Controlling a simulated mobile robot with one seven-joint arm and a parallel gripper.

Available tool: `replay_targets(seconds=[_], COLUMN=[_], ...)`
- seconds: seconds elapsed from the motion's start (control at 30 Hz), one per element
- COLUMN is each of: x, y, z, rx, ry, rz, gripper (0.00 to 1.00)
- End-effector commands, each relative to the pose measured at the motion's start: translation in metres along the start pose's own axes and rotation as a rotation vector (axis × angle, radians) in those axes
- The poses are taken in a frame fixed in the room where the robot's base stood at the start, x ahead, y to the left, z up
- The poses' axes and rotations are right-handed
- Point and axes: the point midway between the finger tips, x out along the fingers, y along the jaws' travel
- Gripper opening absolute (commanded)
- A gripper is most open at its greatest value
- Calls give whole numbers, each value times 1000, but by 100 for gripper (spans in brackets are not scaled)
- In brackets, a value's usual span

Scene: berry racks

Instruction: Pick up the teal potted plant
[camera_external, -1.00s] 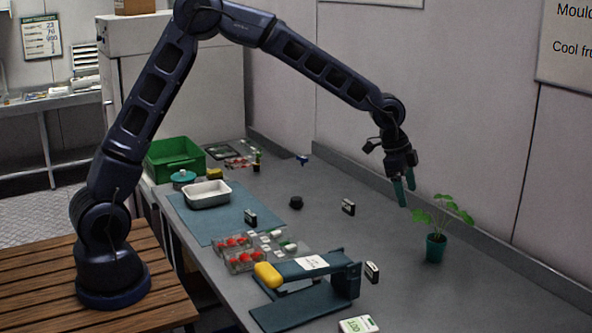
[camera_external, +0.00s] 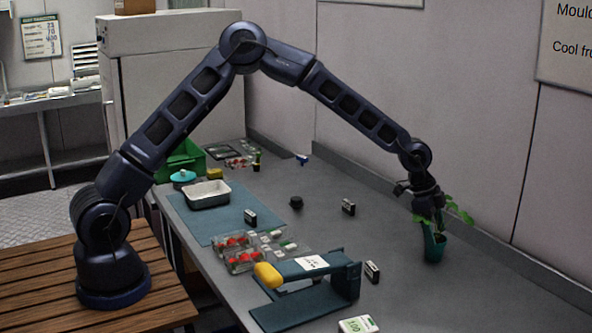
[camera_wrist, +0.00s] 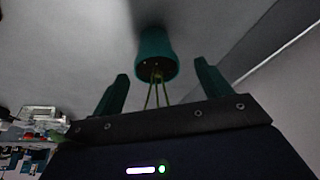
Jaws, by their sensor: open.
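The teal potted plant (camera_external: 434,249) stands upright on the grey bench near the back wall, its green leaves partly hidden by my gripper. My gripper (camera_external: 432,222) is above it, pointing down, with its fingers around the stems near the pot's rim. In the wrist view the teal pot (camera_wrist: 157,50) lies just beyond and between the two teal fingertips of my gripper (camera_wrist: 161,72). The stems run back toward the palm. The fingers are apart, with a gap on each side of the pot. I cannot tell whether the leaves touch my gripper.
The bench around the pot is clear.

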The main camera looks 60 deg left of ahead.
Motion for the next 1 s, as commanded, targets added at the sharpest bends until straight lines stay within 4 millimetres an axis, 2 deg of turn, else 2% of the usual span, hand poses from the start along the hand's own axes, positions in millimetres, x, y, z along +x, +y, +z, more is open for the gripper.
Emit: replay_targets(seconds=[0.17,0.5,0.73,0.77,1.0], x=[10,51,54,54,54], y=[0,3,2,3,3], z=[1,4,4,4,4], rx=[0,0,0,0,0], ry=[0,0,0,0,0], rz=[0,-1,-1,-1,-1], gripper=[77,77,77,75,28])
